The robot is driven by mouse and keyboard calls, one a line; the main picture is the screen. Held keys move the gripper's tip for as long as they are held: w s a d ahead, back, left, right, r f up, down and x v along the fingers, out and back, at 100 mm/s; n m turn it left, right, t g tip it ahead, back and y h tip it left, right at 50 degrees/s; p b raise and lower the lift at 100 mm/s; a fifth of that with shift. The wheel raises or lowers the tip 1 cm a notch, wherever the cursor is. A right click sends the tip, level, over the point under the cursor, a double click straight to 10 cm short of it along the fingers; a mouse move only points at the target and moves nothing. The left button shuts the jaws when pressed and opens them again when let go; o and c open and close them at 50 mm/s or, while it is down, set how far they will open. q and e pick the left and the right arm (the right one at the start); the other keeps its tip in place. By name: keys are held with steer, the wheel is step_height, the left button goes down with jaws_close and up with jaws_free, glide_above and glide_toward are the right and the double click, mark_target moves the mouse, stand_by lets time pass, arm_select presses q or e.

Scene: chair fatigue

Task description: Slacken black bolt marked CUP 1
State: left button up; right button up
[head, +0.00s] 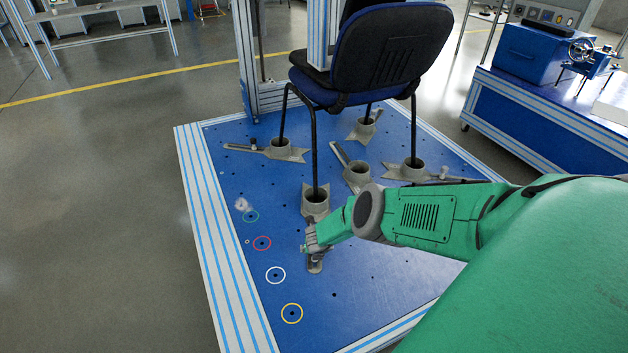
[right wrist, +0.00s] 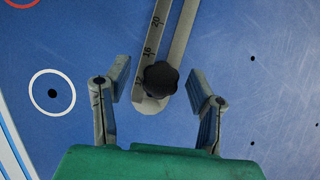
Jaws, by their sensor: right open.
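In the right wrist view a black knobbed bolt (right wrist: 160,78) sits on the slotted metal bar (right wrist: 172,38), near its rounded end; no CUP 1 label is readable. My right gripper (right wrist: 158,82) is open, with one finger on each side of the bolt and visible gaps to both. In the head view my right gripper (head: 312,240) is over the bar of the nearest cup (head: 315,203) and hides the bolt. A chair leg stands in that cup. My left gripper is not in view.
The blue platform (head: 350,295) carries several other cups with slotted bars under the chair (head: 385,50). Red, white (head: 276,275) and yellow rings mark holes along its left side. A blue bench (head: 540,120) stands at the right.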

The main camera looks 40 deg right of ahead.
steer(key=shift+f+m+g+h+b, duration=0.1)
steer(key=shift+m+g+h+b, duration=0.3)
steer(key=shift+m, duration=0.6)
steer(key=shift+m+g+h+b, duration=0.3)
steer(key=shift+m+b, duration=0.1)
steer(key=shift+m, duration=0.6)
steer(key=c, duration=0.6)
steer(key=shift+d+r+n+p, duration=0.1)
steer(key=shift+r+n+p, duration=0.15)
steer(key=shift+n, duration=0.25)
steer(key=shift+c, duration=0.2)
steer(key=shift+f, duration=0.1)
steer(key=o, duration=0.6)
